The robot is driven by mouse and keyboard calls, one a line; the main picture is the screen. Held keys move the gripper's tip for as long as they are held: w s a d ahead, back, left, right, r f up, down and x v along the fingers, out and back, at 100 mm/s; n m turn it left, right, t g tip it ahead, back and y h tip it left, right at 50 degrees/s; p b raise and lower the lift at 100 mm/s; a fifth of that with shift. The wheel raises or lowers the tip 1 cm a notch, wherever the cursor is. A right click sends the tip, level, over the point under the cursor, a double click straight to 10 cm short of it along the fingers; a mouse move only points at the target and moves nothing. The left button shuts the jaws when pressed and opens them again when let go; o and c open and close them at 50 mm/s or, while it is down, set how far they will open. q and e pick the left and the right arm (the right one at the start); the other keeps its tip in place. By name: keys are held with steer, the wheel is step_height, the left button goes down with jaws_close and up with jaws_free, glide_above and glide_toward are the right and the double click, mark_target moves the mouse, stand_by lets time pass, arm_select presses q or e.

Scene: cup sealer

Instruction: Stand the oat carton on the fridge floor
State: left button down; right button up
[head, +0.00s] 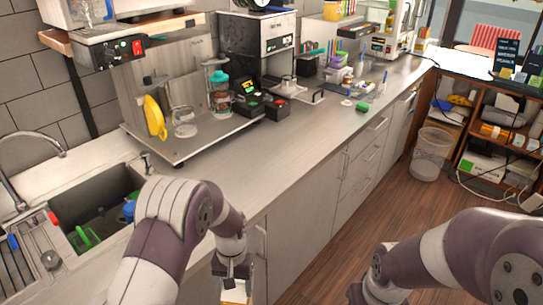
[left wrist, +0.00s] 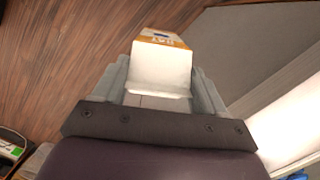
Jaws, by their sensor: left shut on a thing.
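My left gripper (head: 234,278) hangs low in front of the counter, beside the cabinet fronts, in the head view. It is shut on the oat carton (head: 236,293), of which only a small pale and orange part shows at the bottom edge. In the left wrist view the carton (left wrist: 161,70) sits between the two grey fingers, with a white face towards the camera and an orange-and-white printed face beyond. A bright white surface (left wrist: 295,125) lies to the right there; I cannot tell whether it is the fridge inside. My right arm shows at the lower right, its gripper out of frame.
The counter (head: 290,147) runs along the wall, with a sink (head: 105,205) at left and coffee machines behind. Cabinet fronts with handles (head: 342,165) stand below it. A bin (head: 430,153) and shelves stand at right.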

arm_select(q)
steer(key=a+n, duration=0.1)
steer(key=a, duration=0.8)
steer(key=shift+r, duration=0.25)
steer(key=shift+a, duration=0.1)
